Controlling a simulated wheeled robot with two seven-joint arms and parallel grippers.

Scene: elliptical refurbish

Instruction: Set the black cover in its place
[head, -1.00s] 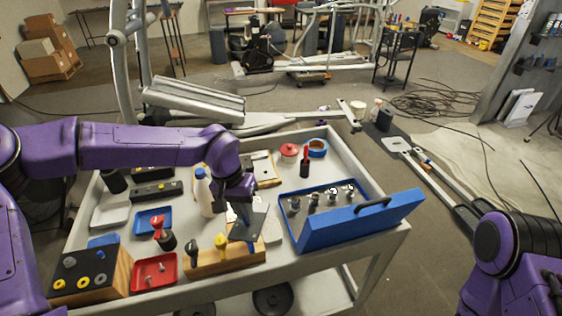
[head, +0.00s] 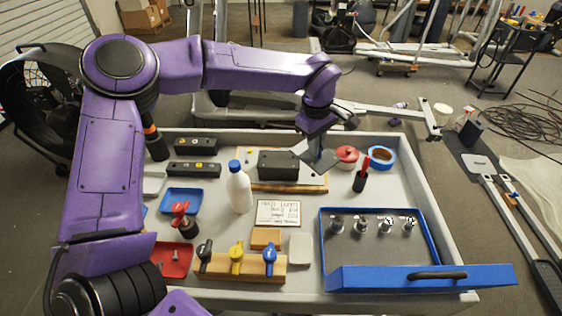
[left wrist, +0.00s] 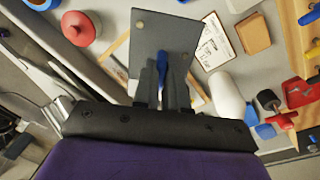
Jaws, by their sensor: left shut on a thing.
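A dark grey-black flat plate, which I take for the black cover (head: 304,152), is in my left gripper (head: 319,148) above the back of the cart. In the left wrist view the plate (left wrist: 178,42) lies ahead of the fingers of my left gripper (left wrist: 165,85), with round spots at its corners and a blue part showing against it. A black box (head: 278,166) sits on a wooden-edged board (head: 262,186), just left of the plate. I cannot tell whether plate and box touch. My right gripper is out of view.
The grey cart (head: 450,240) holds a white bottle (head: 240,192) left of the board, and a red pot (head: 346,157) and blue tape roll (head: 381,157) to its right. A printed card (head: 278,213) lies in front.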

